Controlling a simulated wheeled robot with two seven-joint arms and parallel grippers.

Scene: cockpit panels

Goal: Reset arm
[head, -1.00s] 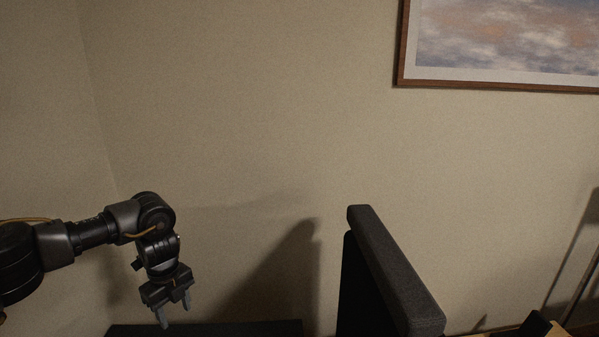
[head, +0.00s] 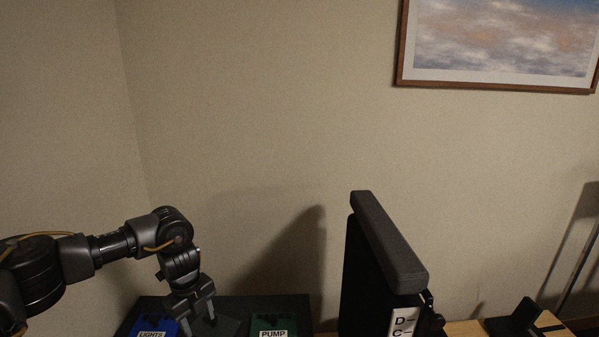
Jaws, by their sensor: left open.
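My left arm comes in from the left and bends downward at the wrist. My left gripper (head: 199,325) points down with its two dark fingers apart, open and empty. It hangs over a dark panel (head: 290,301), between a blue block labelled LIGHTS (head: 155,327) and a green block labelled PUMP (head: 271,326). I cannot tell whether the fingertips touch the panel. The lower parts of both blocks are cut off by the bottom edge. My right gripper is not in view.
A tall dark upright panel with a grey padded top (head: 388,240) stands right of centre, with a white D and C label (head: 403,320) low on it. A wooden tabletop (head: 465,329) shows at the lower right with a black object (head: 520,316). A framed picture (head: 500,45) hangs on the wall.

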